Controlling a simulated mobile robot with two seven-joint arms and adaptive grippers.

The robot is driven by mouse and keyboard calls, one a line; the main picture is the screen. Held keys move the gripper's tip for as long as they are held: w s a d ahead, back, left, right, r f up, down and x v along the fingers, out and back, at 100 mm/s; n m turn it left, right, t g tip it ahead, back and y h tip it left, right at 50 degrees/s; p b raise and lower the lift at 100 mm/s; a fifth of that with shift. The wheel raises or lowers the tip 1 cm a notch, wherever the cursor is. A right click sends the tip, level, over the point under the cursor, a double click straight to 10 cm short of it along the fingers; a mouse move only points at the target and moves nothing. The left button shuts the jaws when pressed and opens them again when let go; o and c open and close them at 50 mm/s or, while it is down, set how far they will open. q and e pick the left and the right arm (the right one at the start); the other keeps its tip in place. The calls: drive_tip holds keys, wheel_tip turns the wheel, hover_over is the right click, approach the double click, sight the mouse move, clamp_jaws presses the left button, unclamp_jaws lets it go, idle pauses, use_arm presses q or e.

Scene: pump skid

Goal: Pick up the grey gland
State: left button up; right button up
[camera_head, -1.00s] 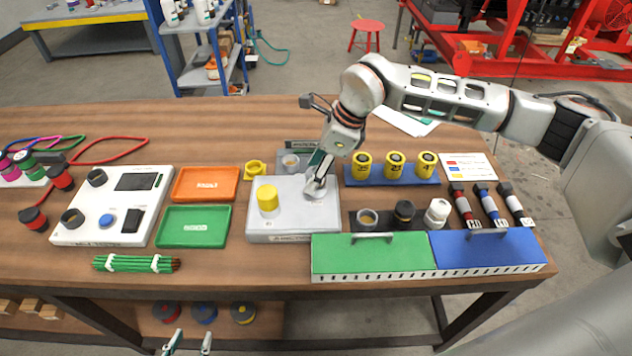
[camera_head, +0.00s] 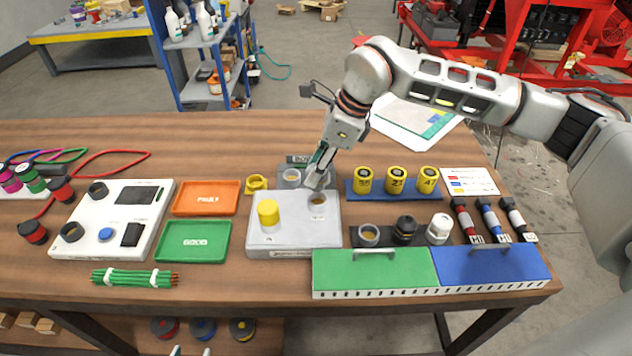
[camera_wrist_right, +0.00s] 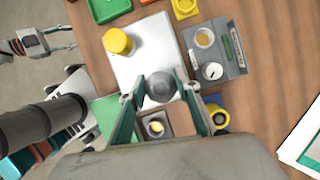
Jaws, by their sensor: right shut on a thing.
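The grey gland (camera_wrist_right: 160,88) sits between the fingertips of my right gripper (camera_wrist_right: 160,80) in the right wrist view. My right gripper (camera_head: 316,180) is shut on it, just above the pale block (camera_head: 292,238) in the head view; there the gland is small and mostly merged with the fingertips. Below it, a grey round post with a tan top (camera_head: 318,203) shows on the block. A yellow gland (camera_head: 268,213) sits on the block's left side.
A grey fixture (camera_head: 291,178) stands behind the block. Yellow cylinders (camera_head: 396,180) stand on a blue mat to the right. A dark tray (camera_head: 387,240) with several fittings and the green lid (camera_head: 370,275) are close in front. Orange (camera_head: 206,198) and green trays (camera_head: 194,241) lie left.

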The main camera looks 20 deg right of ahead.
use_arm(q)
drive_tip(key=shift+s+f+b, duration=0.1)
drive_tip(key=shift+f+b, duration=0.2)
drive_tip(key=shift+f, duration=0.15)
use_arm(e)
wheel_tip(320, 180, up, 14)
drive_tip(key=shift+r, duration=0.2)
